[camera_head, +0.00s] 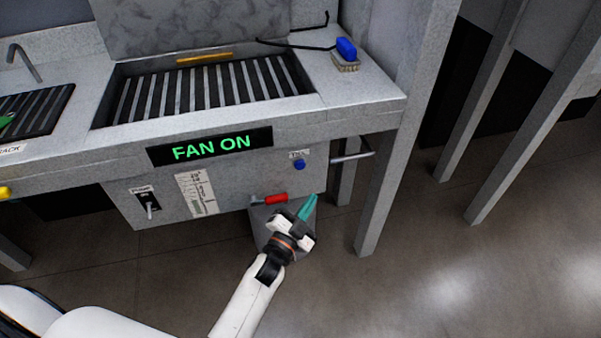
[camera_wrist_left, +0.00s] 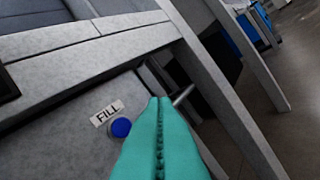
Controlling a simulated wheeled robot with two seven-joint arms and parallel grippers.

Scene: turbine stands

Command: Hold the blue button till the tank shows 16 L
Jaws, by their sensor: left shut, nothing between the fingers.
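The blue button (camera_head: 299,164) is on the front panel of the grey stand, just under a small white label. In the left wrist view the button (camera_wrist_left: 121,128) sits below a label reading FILL (camera_wrist_left: 106,113). My left gripper (camera_head: 309,207) has teal fingers, shut and empty, below the button in the head view. In the left wrist view the fingers (camera_wrist_left: 160,105) point up just right of the button; whether they touch the panel I cannot tell. No tank reading shows; the display (camera_head: 210,147) reads FAN ON. My right gripper is not in view.
A red-handled valve (camera_head: 275,198) is close beside my left gripper. A metal bar (camera_head: 352,156) sticks out right of the button. A switch (camera_head: 148,203) is on the panel's left. A blue brush (camera_head: 346,49) lies on the top; stand legs are at right.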

